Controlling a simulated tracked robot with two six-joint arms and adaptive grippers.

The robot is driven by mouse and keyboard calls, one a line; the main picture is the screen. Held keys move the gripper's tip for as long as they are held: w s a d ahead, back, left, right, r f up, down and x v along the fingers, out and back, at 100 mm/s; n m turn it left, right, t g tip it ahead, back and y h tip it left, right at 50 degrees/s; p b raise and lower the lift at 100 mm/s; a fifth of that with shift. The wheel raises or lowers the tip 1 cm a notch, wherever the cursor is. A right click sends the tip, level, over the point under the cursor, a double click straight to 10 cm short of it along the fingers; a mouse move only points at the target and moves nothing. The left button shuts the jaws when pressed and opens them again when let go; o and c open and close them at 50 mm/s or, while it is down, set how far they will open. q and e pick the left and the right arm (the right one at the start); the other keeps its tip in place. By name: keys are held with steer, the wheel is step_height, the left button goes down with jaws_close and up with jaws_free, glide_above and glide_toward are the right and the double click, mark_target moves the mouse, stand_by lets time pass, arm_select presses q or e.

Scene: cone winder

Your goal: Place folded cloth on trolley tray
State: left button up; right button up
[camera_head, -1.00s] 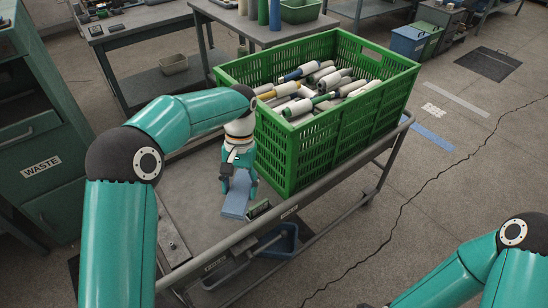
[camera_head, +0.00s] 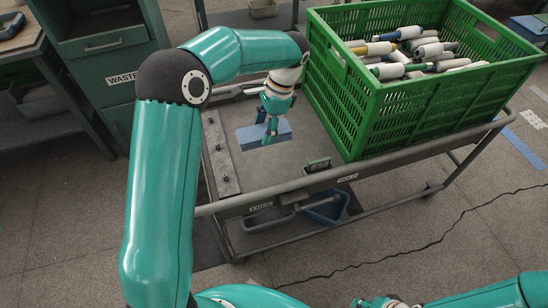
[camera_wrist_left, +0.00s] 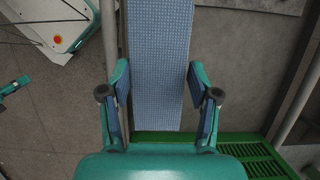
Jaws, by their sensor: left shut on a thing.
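The folded cloth (camera_head: 258,137) is a flat blue block at the trolley's left part; it also fills the upper middle of the left wrist view (camera_wrist_left: 160,60). My left gripper (camera_head: 270,125) is shut on the cloth, with one finger on each side of it. The trolley tray (camera_head: 245,168) is the grey top around and below the cloth. I cannot tell whether the cloth touches the tray or hangs just above it. My right gripper (camera_head: 382,302) shows only in part at the bottom edge, and its fingers are unclear.
A green crate (camera_head: 365,125) full of yarn cones stands on the trolley to the right of the cloth. A small green item (camera_head: 318,165) lies near the tray's front edge. A strip with knobs (camera_head: 219,155) runs along the tray's left side. A waste cabinet (camera_head: 95,45) stands behind left.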

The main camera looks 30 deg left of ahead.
mark_target(263, 174)
arm_select(q)
step_height(263, 174, down, 18)
steer(key=shift+r+b, duration=0.15)
steer(key=shift+b, duration=0.85)
steer(key=o, duration=1.2)
steer(key=p+v, duration=0.1)
steer(key=v, duration=1.1)
steer(key=shift+p, duration=0.3)
